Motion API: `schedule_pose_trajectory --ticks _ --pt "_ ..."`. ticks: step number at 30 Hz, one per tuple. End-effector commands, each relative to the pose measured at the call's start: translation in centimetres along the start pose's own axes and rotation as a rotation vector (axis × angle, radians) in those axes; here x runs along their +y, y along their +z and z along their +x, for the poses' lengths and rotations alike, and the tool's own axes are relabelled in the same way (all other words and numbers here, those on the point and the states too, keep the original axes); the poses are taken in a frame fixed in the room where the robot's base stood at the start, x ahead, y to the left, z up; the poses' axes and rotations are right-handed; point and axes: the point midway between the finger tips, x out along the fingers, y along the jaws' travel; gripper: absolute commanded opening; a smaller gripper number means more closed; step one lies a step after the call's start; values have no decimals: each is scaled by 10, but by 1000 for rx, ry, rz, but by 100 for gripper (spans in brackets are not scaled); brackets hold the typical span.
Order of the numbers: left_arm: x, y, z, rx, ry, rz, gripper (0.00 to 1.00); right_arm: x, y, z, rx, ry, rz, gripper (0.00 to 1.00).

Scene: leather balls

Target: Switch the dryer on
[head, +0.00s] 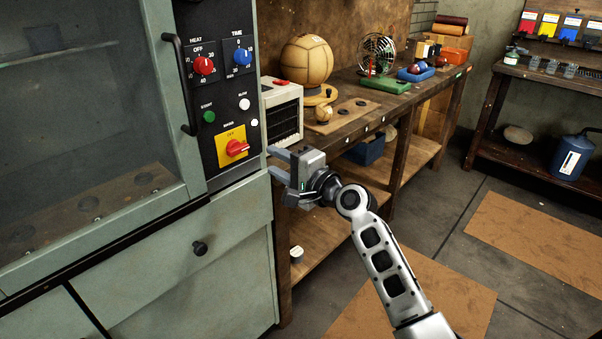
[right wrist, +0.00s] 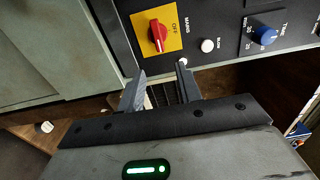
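The dryer (head: 155,230) is a grey-green cabinet with a glass front on the left of the head view. Its black control panel (head: 217,105) carries a red rotary mains switch (head: 236,148) on a yellow plate marked OFF. The switch handle lies roughly crosswise in the head view; it also shows in the right wrist view (right wrist: 158,36). My right gripper (head: 274,162) is open and empty, just right of the panel's lower edge and apart from the switch. In the right wrist view its fingers (right wrist: 160,86) sit below the panel edge. My left gripper is not in view.
The panel also has a red heat knob (head: 204,66), a blue time knob (head: 242,57), a green start button (head: 209,116) and a white blow button (head: 244,104). A white-framed box (head: 282,112) and wooden bench (head: 350,118) stand close right of the dryer.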

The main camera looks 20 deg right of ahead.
Motion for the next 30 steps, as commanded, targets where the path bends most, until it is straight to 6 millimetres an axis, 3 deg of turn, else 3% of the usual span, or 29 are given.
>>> schedule_pose_trajectory --ticks 3,10,30 --pt "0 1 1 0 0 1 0 2 0 -29 0 3 -2 35" --pt "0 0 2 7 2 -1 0 2 0 -62 -1 2 1 35" --pt "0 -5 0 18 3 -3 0 6 3 -71 -1 12 -13 35"
